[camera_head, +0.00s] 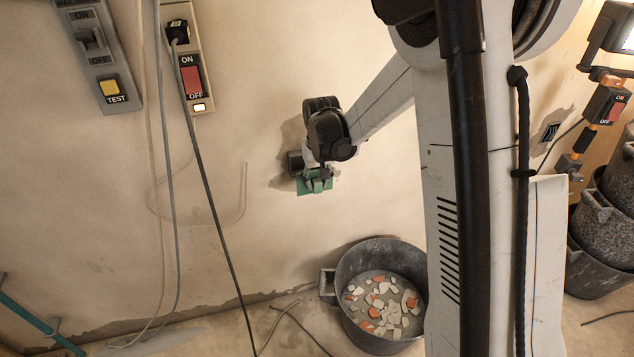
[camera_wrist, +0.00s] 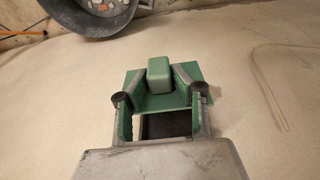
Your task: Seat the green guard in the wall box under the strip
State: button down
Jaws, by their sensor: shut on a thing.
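The green guard, a flat plate with a raised block, shows at the wall in the head view (camera_head: 304,187) and in the wrist view (camera_wrist: 159,76). My gripper (camera_head: 318,174) is shut on it; in the wrist view the two fingers (camera_wrist: 160,98) flank the block. The wall box (camera_head: 294,160) is a small dark grey box, partly hidden behind my gripper. A dark opening with a grey rim (camera_wrist: 166,126), apparently this box, shows between the fingers. The guard appears offset below it; I cannot tell whether they touch. The strip (camera_head: 190,73) hangs higher, to the left.
A grey bucket (camera_head: 340,270) with rubble stands below my gripper. Cables (camera_head: 205,180) hang down the wall at left. A switch panel (camera_head: 97,50) is at upper left. Stacked buckets (camera_head: 597,262) stand at right. The wall around the guard is mostly bare.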

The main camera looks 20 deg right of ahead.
jog(key=shift+w+b, duration=0.3)
jog(key=shift+w, duration=2.5)
jog(key=c, duration=2.1)
grip_release()
grip_shut()
